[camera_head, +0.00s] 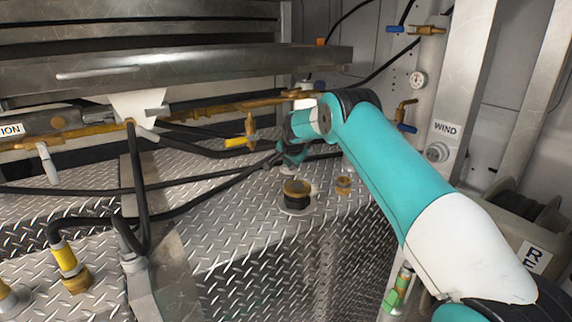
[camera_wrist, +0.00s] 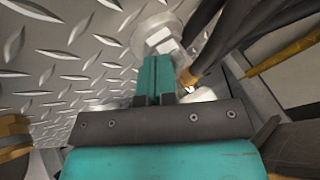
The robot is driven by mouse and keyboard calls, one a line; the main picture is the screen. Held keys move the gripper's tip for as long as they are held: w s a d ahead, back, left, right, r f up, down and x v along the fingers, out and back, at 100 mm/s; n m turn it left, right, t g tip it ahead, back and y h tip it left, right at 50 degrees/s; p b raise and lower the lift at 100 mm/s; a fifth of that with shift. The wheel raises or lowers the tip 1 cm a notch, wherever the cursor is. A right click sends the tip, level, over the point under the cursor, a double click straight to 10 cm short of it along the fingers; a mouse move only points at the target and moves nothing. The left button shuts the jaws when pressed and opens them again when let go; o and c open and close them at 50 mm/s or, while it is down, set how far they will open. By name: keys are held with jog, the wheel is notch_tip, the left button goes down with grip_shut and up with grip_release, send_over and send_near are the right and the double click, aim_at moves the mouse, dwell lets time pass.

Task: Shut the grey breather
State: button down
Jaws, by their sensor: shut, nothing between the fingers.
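My gripper (camera_wrist: 155,62) is shut and empty in the wrist view, with its two teal fingers together. Just beyond the fingertips is a pale grey fitting on a round base (camera_wrist: 158,25), on the diamond plate. It may be the grey breather; I cannot tell whether it is open or shut. The fingers overlap its near part, and I cannot tell whether they touch it. In the head view my gripper (camera_head: 276,160) is low over the plate by the black hoses, and the fitting is not clear there.
A brown-topped cap (camera_head: 296,188) and a smaller brown fitting (camera_head: 343,185) stand on the diamond plate (camera_head: 235,225) in front of my gripper. Black hoses (camera_head: 195,188) run close by. A yellow-handled valve (camera_head: 249,130) is behind. A steel shelf (camera_head: 180,70) overhangs at left.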

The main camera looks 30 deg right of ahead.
jog(key=shift+w+a+f+m+g+h+b, duration=0.1)
jog(key=shift+a+m+g+h+b, duration=0.15)
jog(key=shift+m, duration=0.25)
jog(key=shift+w+a+m+g+h+b, duration=0.1)
jog(key=shift+m+h, duration=0.25)
jog(key=shift+m, duration=0.15)
jog(key=shift+w, duration=0.1)
jog(key=shift+w+a, duration=0.1)
jog(key=shift+a, duration=0.05)
jog(key=shift+d+r, duration=0.4)
jog(key=shift+d, duration=0.45)
jog(key=shift+s+d+f+b, duration=0.25)
jog(key=shift+s+b, duration=0.1)
jog(key=shift+b, duration=0.1)
jog(key=s+a, duration=0.2)
jog(key=shift+s+b, duration=0.3)
jog(key=shift+b, duration=0.05)
jog(key=b+v, duration=0.1)
jog(key=v, duration=0.9)
jog(key=shift+s+a, duration=0.25)
